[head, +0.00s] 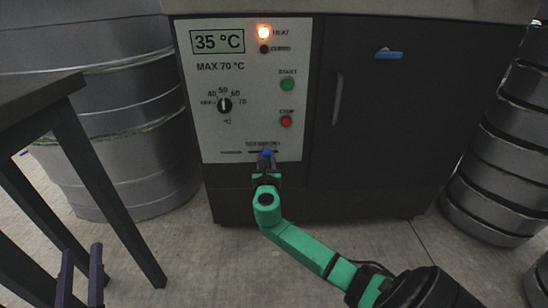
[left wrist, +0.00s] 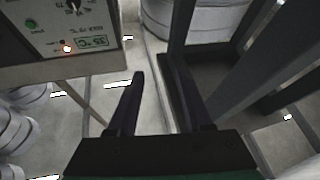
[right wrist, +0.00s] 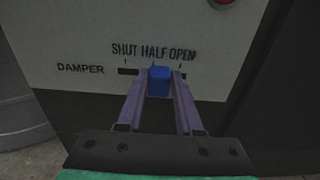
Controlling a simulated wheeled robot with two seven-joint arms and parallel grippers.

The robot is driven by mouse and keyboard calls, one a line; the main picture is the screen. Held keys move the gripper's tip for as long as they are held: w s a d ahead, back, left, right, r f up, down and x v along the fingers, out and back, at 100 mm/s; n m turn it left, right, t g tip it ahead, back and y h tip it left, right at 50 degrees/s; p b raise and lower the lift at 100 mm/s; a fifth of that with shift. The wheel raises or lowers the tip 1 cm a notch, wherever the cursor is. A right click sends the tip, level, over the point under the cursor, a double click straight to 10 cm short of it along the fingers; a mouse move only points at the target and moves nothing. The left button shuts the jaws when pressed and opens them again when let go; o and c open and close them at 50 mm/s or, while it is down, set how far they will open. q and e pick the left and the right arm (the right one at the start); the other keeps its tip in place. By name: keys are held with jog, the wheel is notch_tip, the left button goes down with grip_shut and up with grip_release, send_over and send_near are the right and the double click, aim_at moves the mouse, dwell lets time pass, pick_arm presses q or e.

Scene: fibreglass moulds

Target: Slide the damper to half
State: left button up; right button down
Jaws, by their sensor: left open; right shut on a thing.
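The damper slider is a blue knob (right wrist: 159,82) in a short dark slot low on the oven's white control panel. In the right wrist view it stands under the HALF mark, perhaps slightly to its right. Slot shows to its left, below SHUT. In the head view the knob (head: 267,154) is small at the panel's bottom. My right gripper (right wrist: 162,86) is shut on the knob, one finger on each side; it also shows in the head view (head: 267,165). My left gripper (head: 82,262) is open and empty at the lower left, far from the panel; its fingers show in the left wrist view (left wrist: 163,88).
The panel (head: 210,100) has a 35 °C display, a lit heat lamp (head: 264,32), a temperature dial (head: 224,104), a green start button (head: 288,84) and a red stop button (head: 286,121). A dark table (head: 80,150) stands left, near my left gripper. Large grey drums flank the oven.

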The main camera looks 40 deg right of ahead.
pick_arm(q)
jog(key=shift+d+f, duration=0.1)
jog(key=shift+f, duration=0.5)
pick_arm(e)
jog(key=shift+w+a, duration=0.3)
jog(key=shift+a, duration=0.15)
jog(key=c, duration=0.6)
grip_release()
pick_arm(q)
jog(key=shift+r, duration=0.1)
pick_arm(e)
jog(key=shift+o, duration=0.2)
pick_arm(q)
jog(key=shift+r, duration=0.1)
